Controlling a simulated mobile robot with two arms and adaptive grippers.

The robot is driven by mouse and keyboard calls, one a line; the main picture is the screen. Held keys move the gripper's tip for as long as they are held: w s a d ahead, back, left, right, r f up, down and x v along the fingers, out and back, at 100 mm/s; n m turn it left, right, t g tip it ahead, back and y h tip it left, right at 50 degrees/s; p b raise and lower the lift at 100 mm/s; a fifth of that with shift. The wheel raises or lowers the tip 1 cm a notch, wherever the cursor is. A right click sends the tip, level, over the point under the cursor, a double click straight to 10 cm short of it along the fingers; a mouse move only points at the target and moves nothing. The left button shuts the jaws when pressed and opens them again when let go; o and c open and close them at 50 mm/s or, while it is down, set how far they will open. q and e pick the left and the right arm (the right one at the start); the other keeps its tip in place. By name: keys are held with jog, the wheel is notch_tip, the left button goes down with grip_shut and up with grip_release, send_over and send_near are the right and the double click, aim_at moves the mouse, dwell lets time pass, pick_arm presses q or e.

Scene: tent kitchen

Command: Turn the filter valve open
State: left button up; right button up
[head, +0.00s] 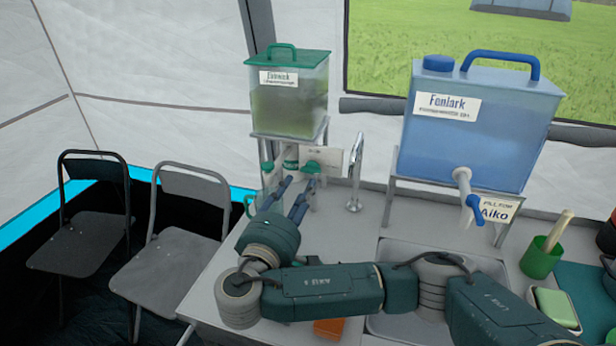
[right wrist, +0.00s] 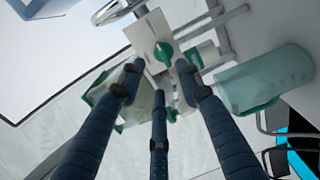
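The filter valve is a green handle (head: 311,167) on a pale plate, below the green-lidded tank (head: 290,100). In the right wrist view the green handle (right wrist: 163,53) lies just beyond the fingertips. My right gripper (head: 296,186) reaches up toward the valve from the front. In the right wrist view its three dark fingers (right wrist: 160,85) are spread apart with nothing between them. I see no clear contact with the handle. The fingers and wrist hide part of the fittings under the tank. My left gripper is not in view.
A teal mug (right wrist: 265,80) stands close beside the fingers. A chrome tap (head: 355,175) rises right of the filter. A blue water container (head: 470,140) stands over the sink's right side. A green cup (head: 541,258) is farther right. Two folding chairs (head: 85,215) stand left.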

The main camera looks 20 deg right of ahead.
aim_at(310, 171)
jog(key=p+x, duration=0.1)
jog(key=x, duration=0.5)
jog(key=shift+w+d, duration=0.1)
jog(key=shift+d, duration=0.1)
jog(key=shift+w+d+f, duration=0.15)
jog(key=shift+w+d, duration=0.1)
jog(key=shift+w, duration=0.3)
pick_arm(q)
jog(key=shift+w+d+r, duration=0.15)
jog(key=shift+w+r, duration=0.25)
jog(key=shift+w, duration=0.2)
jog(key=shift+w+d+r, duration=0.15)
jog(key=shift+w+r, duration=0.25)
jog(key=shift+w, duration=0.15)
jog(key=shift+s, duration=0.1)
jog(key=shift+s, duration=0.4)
pick_arm(e)
grip_shut()
